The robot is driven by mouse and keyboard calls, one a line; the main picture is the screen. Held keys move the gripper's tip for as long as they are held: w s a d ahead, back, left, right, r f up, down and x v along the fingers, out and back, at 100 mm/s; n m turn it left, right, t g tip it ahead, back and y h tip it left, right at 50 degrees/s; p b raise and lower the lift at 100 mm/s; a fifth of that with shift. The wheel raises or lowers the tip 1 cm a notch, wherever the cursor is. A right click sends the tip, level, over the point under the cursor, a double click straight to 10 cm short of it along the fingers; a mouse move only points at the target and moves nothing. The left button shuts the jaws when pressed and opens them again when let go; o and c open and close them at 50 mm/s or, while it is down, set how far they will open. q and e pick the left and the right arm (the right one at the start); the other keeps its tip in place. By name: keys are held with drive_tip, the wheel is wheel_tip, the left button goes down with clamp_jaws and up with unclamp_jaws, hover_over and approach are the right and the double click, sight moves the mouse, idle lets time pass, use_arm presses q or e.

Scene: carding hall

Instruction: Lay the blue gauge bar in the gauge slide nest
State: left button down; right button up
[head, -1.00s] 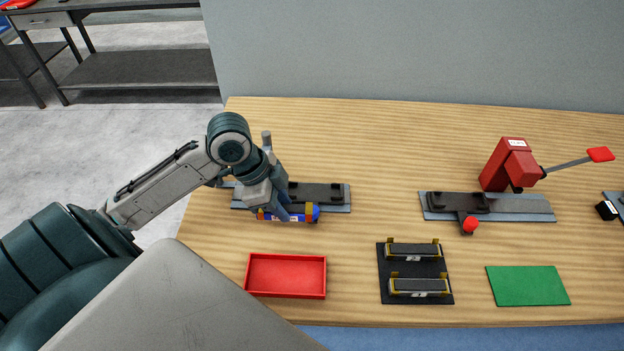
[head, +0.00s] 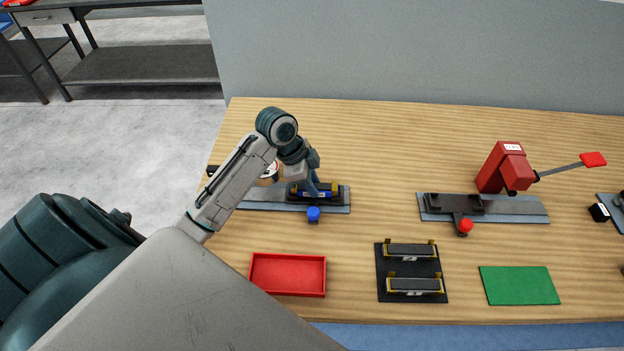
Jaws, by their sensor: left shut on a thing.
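The blue gauge bar (head: 316,195), with yellow at its ends, is at the dark nest block (head: 342,198) on the left grey gauge slide (head: 262,201). My left gripper (head: 313,191) is shut on the bar from above and hides part of it and of the nest. I cannot tell whether the bar rests fully in the nest or is just above it. A blue knob (head: 313,214) sticks out at the front of this slide. My right gripper is not in view.
A red tray (head: 288,291) and a black rack (head: 383,285) with two grey bars lie in front, with a green mat (head: 519,286) to the right. A second slide (head: 520,209) with a red knob stands by a red lever device (head: 503,168). A grey wall closes the back.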

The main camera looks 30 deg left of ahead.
use_arm(q)
drive_tip(key=shift+f, duration=0.2)
drive_tip(key=c, duration=1.1)
unclamp_jaws()
drive_tip(key=b+v, duration=0.2)
drive_tip(key=v, duration=1)
drive_tip(key=shift+r, duration=0.15)
drive_tip(key=shift+s, duration=0.1)
